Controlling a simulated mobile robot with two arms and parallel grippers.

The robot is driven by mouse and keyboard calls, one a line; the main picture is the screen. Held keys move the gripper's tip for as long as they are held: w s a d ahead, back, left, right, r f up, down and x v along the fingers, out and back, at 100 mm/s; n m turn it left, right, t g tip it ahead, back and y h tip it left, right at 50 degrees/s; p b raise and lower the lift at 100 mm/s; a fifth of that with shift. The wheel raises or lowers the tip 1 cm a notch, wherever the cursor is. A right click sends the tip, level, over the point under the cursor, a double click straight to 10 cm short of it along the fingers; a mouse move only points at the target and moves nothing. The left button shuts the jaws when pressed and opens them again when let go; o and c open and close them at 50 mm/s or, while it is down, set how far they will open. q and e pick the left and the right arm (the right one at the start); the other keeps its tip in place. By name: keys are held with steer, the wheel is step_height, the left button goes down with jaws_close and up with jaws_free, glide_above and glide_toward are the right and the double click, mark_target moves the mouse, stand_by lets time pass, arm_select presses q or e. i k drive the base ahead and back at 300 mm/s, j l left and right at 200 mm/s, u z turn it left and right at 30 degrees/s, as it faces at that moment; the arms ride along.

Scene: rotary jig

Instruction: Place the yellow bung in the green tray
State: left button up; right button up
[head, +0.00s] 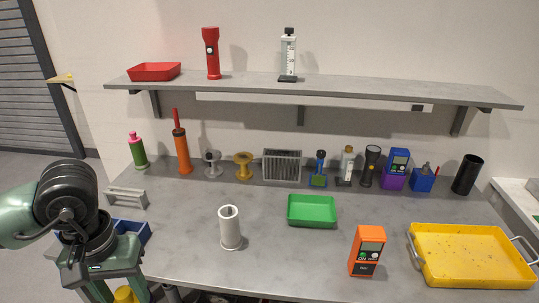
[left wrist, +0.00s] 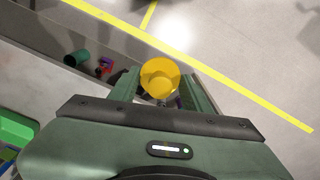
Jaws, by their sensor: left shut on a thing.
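The yellow bung (left wrist: 159,78) sits between the fingers of my left gripper (left wrist: 160,88), which is shut on it. In the head view my left gripper (head: 124,291) is at the lower left, low by the table's front left edge. There the bung (head: 123,294) shows only partly between the fingers at the picture's bottom. The green tray (head: 312,209) lies on the middle of the table, empty, well to the right of my left gripper. My right gripper is not in view.
A white hollow cylinder (head: 230,229) stands left of the tray. An orange meter (head: 367,251) and a yellow tray (head: 470,256) are to its right. A grey handle (head: 126,198) and a blue tray (head: 132,231) lie near my left arm. Several items line the back below a shelf (head: 330,91).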

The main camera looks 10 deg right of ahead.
mark_target(311, 214)
steer(key=i+j+z, duration=0.25)
steer(key=i+j, duration=0.4)
steer(key=i, duration=0.15)
steer(key=z, duration=2)
